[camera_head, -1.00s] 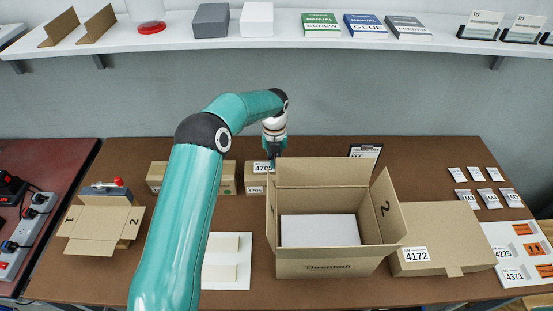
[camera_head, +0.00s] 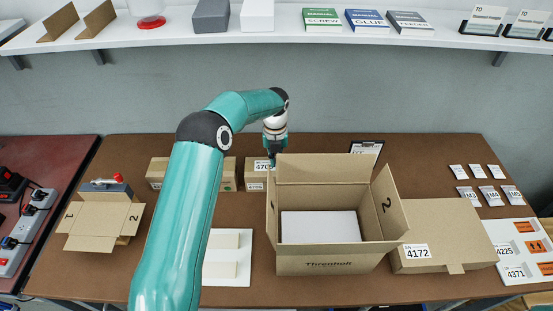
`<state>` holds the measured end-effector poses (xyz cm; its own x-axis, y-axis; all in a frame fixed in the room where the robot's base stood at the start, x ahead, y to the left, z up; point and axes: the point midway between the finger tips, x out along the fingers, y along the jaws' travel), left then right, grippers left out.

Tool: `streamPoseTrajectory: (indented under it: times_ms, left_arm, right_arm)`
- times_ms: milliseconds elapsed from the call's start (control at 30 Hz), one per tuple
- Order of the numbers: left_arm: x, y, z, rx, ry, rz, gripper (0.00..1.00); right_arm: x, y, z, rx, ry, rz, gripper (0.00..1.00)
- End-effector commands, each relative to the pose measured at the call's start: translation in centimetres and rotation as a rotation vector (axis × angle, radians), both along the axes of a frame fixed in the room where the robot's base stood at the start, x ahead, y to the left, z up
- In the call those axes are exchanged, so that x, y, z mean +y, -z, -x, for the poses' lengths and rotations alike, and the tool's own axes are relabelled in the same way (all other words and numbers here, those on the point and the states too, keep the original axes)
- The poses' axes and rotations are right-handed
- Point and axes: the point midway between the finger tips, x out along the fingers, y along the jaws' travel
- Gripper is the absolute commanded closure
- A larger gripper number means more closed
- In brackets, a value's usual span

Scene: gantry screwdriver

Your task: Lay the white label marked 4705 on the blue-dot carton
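A white label reading about 470 and a partly hidden last digit (camera_head: 262,165) lies at the top of a small brown carton (camera_head: 251,176) at the back middle of the table. A second, smaller white label (camera_head: 255,187) is on that carton's front. My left gripper (camera_head: 272,160) points down right at the upper label's right edge. Its fingertips are small and partly hidden behind the open box's flap, so I cannot tell whether it holds the label. No blue dot can be made out on any carton. My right gripper is out of view.
A large open box (camera_head: 325,266) with a white block inside stands just in front of my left gripper. A flat carton labelled 4172 (camera_head: 446,240) is to its right. Another carton (camera_head: 158,172) is partly behind my arm. Small packets (camera_head: 478,172) lie at the right.

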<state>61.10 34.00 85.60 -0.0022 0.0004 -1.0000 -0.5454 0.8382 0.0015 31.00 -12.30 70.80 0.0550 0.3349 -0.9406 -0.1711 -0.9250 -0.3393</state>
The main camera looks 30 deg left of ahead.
Motion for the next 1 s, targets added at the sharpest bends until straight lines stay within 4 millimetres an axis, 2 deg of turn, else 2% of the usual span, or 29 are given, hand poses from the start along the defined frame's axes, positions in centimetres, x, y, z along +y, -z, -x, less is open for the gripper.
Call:
streamPoseTrajectory:
  times_ms: [400,600,1000]
  left_arm:
    - [-0.04,0.16,-0.01,0.0,0.001,0.0,1.0]
    - [-0.07,0.16,-0.03,0.0,0.001,0.0,0.65]
    - [-0.09,-0.45,-0.11,-0.002,0.002,-0.001,0.65]
  right_arm:
    - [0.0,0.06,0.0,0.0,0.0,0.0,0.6]
    - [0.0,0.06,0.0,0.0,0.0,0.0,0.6]
    - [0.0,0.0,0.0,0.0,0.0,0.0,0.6]
